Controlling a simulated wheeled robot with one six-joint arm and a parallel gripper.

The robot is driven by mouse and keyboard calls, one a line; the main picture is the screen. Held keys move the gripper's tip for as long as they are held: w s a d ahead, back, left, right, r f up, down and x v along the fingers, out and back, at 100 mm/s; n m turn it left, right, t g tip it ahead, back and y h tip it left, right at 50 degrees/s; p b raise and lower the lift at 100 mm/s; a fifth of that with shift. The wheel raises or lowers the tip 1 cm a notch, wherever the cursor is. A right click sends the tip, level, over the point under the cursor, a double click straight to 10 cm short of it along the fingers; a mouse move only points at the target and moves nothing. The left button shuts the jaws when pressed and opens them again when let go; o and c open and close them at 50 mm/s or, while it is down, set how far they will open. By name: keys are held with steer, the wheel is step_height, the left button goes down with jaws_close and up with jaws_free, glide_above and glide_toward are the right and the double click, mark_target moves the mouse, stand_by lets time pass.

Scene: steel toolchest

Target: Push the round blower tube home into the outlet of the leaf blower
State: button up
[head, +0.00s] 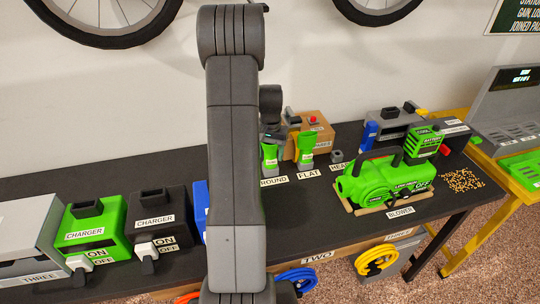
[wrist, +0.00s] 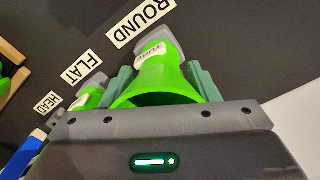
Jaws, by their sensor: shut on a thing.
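The round blower tube (head: 269,158) is green with a grey end and stands at the ROUND label on the dark bench. In the wrist view its wide green mouth (wrist: 160,82) sits between the two teal fingers of my gripper (wrist: 163,78), which is shut on it. Its grey end points toward the ROUND label, and it appears still at its place. In the head view my arm hides much of the gripper. The leaf blower (head: 385,182) is green with a black handle and lies to the right on a tan base, above the BLOWER label. Its outlet is not clear.
The flat tube (head: 305,145) stands just right of the round one, with a small grey head (head: 337,156) beyond. A cardboard box (head: 316,130) is behind. Chargers (head: 159,225) stand at left. Crumbs (head: 462,181) lie right of the blower. Bare bench lies in front of the tubes.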

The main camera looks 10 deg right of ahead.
steer(key=shift+f, duration=0.25)
steer(key=o, duration=1.1)
steer(key=shift+o, duration=0.2)
steer(key=shift+r, duration=0.1)
steer(key=shift+r+p, duration=2.7)
steer(key=shift+r, duration=1.8)
steer(key=shift+f, duration=0.15)
step_height(320, 180, down, 9)
steer(key=b, duration=0.5)
steer(key=shift+b, duration=0.3)
